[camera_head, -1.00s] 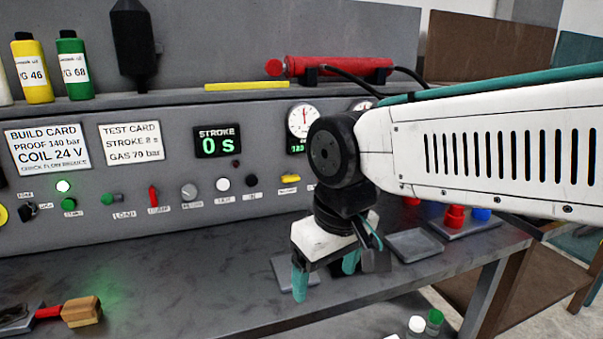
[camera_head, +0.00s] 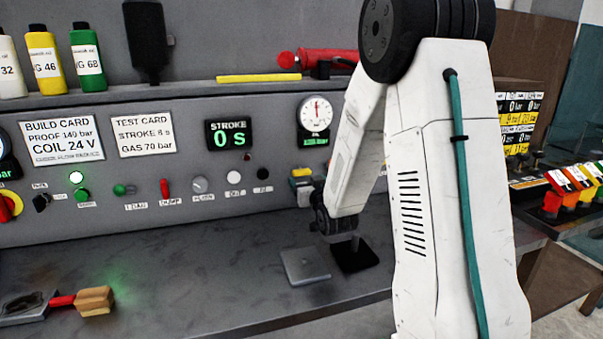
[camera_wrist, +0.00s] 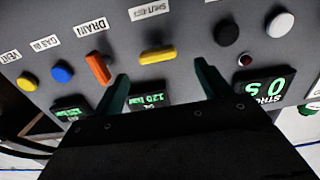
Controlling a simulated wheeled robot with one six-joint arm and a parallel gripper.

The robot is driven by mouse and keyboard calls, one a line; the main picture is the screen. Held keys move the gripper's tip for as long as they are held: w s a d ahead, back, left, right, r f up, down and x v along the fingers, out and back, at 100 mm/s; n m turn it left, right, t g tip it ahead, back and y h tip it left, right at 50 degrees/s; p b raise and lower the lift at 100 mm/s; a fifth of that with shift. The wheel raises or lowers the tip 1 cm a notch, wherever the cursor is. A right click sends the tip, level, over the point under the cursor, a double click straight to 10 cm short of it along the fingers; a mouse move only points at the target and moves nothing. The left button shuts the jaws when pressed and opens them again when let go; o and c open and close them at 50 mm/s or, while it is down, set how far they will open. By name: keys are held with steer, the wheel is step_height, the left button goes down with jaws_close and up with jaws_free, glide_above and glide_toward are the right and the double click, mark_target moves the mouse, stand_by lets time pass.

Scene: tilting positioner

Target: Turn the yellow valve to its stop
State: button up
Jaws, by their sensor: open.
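The yellow valve (camera_head: 301,172) is a small lever on the grey panel, below the round gauge in the head view. In the wrist view the yellow valve (camera_wrist: 157,57) lies nearly level across the picture, with a white label above it. My gripper (camera_wrist: 161,70) is open, with one teal finger either side of the valve's handle. The fingertips look a little short of it in the picture, and I cannot tell whether they touch it. In the head view my arm hides most of the gripper, close to the panel.
In the wrist view an orange lever (camera_wrist: 98,68) is close to the left finger, with a blue knob (camera_wrist: 62,72) beyond. A black knob (camera_wrist: 226,33) is on the right. In the head view a grey tray (camera_head: 306,267) lies on the bench below; the bench's middle is clear.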

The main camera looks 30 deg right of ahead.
mark_target(303, 173)
steer(key=shift+w+d, duration=0.35)
steer(key=shift+w, duration=0.2)
steer(key=x, duration=0.6)
steer(key=shift+w+d, duration=0.15)
steer(key=shift+w, duration=0.2)
steer(key=c, duration=1)
